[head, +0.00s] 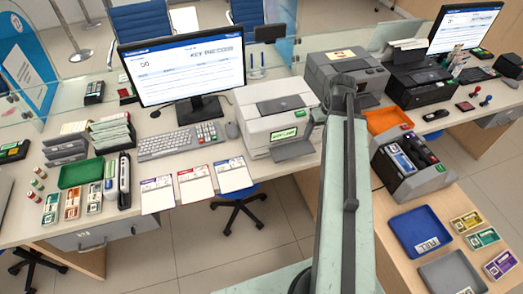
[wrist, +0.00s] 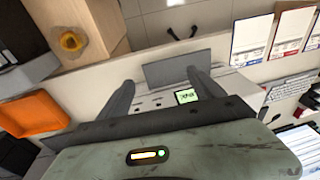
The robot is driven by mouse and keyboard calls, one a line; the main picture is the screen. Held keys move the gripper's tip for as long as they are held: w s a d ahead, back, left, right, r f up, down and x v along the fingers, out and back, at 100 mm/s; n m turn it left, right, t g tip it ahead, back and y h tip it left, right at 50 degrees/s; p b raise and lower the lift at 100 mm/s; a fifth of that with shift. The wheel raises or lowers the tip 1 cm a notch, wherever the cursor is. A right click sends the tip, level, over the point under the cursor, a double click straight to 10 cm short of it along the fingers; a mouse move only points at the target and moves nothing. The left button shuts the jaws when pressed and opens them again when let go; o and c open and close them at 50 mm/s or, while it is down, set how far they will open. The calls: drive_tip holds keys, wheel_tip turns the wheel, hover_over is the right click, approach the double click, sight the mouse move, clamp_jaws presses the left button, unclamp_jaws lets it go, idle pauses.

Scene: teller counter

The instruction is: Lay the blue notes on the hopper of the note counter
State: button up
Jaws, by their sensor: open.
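My gripper (wrist: 160,84) is open in the wrist view, with nothing between its fingers. Beyond and between them are the grey front tray and white body of a machine (wrist: 152,101) with a lit green display. In the head view this white machine (head: 262,112) stands on the counter left of my arm; my fingertips are hidden there. A grey machine (head: 432,180) with black parts stands right of my arm. A blue-and-white bundle (head: 402,160), perhaps the blue notes, lies in its left part. I cannot tell for certain which machine is the note counter.
An orange tray (head: 388,120) is behind the grey machine. A monitor (head: 180,68), keyboard (head: 165,145) and printed sheets (head: 195,186) occupy the counter left of the white machine.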

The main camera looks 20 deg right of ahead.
drive_tip(key=a+g+h, duration=0.1)
drive_tip(key=a, duration=2.5)
drive_tip(key=shift+s+a+f+g, duration=0.2)
drive_tip(key=shift+s+g, duration=0.05)
drive_tip(key=shift+g, duration=0.05)
